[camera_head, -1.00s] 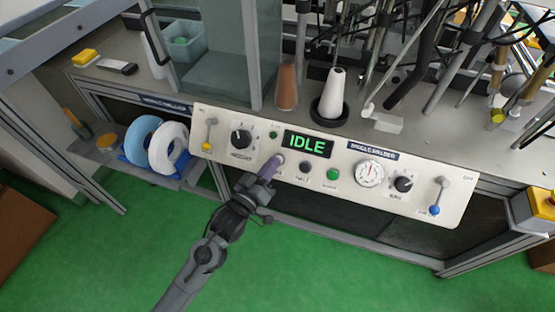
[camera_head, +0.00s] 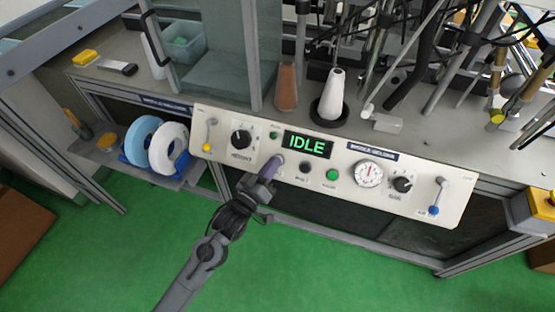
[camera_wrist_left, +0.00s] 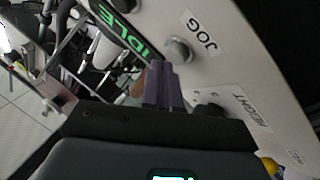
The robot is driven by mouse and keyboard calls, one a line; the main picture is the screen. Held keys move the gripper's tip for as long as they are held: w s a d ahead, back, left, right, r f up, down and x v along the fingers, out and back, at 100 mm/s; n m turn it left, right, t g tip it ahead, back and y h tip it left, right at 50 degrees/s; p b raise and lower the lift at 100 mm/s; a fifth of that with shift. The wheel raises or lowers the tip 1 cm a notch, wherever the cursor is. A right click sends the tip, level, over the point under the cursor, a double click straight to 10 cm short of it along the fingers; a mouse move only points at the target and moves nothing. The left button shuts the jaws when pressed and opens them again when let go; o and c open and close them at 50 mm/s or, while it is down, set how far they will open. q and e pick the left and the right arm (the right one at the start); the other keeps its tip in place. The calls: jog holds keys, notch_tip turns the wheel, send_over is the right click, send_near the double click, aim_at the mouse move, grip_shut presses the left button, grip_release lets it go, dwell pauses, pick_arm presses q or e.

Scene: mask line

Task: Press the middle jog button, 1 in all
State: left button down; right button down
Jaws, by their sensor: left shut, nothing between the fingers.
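The white control panel (camera_head: 230,170) carries a display reading IDLE (camera_head: 307,144). Below the display is a row of buttons: a pale one at the left (camera_head: 280,158), a dark one in the middle (camera_head: 305,167) and a green one at the right (camera_head: 333,175). My left gripper (camera_head: 274,164) has its purple fingers together and empty, with the tips right at the pale button; contact cannot be told. In the left wrist view, the fingers (camera_wrist_left: 162,86) point toward a round grey button (camera_wrist_left: 180,50) beside the label JOG (camera_wrist_left: 202,32). My right gripper is not in view.
A HEIGHT knob (camera_head: 241,138) and a yellow-tipped lever (camera_head: 209,135) are left of the buttons. A gauge (camera_head: 368,174), another knob (camera_head: 403,184) and a blue-tipped lever (camera_head: 438,197) are to the right. The space in front of the panel is open above the green floor.

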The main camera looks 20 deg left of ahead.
pick_arm(q)
jog(key=shift+w+f, duration=0.3)
jog(key=shift+f, duration=0.05)
dwell(0.7)
dwell(0.4)
jog(key=shift+s+r+p, duration=0.6)
jog(key=shift+s+p, duration=0.05)
jog(key=shift+p, duration=0.4)
jog(key=s+r+p, duration=0.3)
jog(key=p, duration=0.2)
jog(key=shift+s+r, duration=0.1)
jog(key=shift+s, duration=0.3)
dwell(0.4)
